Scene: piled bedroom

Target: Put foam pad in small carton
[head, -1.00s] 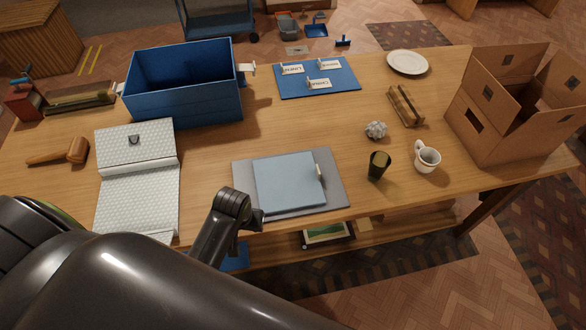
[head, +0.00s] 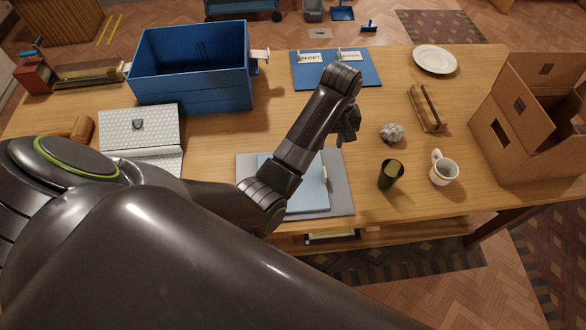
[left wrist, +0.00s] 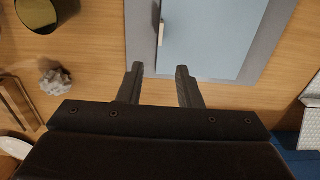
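A flat light-blue square (head: 307,196), which may be the foam pad, lies on a grey mat (head: 343,200) at the table's front. My left forearm hides part of it. It also shows in the left wrist view (left wrist: 205,40), with a pale tab at its edge. An open cardboard carton (head: 527,125) stands at the table's right end, flaps up; its inside is mostly hidden. My left gripper (head: 347,128) is above the table behind the square. Its fingers (left wrist: 159,75) are apart with nothing between them. My right gripper is not in view.
A crumpled wad (head: 392,133), a dark cup (head: 390,174), a white mug (head: 443,168) and a wooden rack (head: 427,108) stand between the square and the carton. A blue bin (head: 195,85) stands back left. A white plate (head: 435,59) lies at the back.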

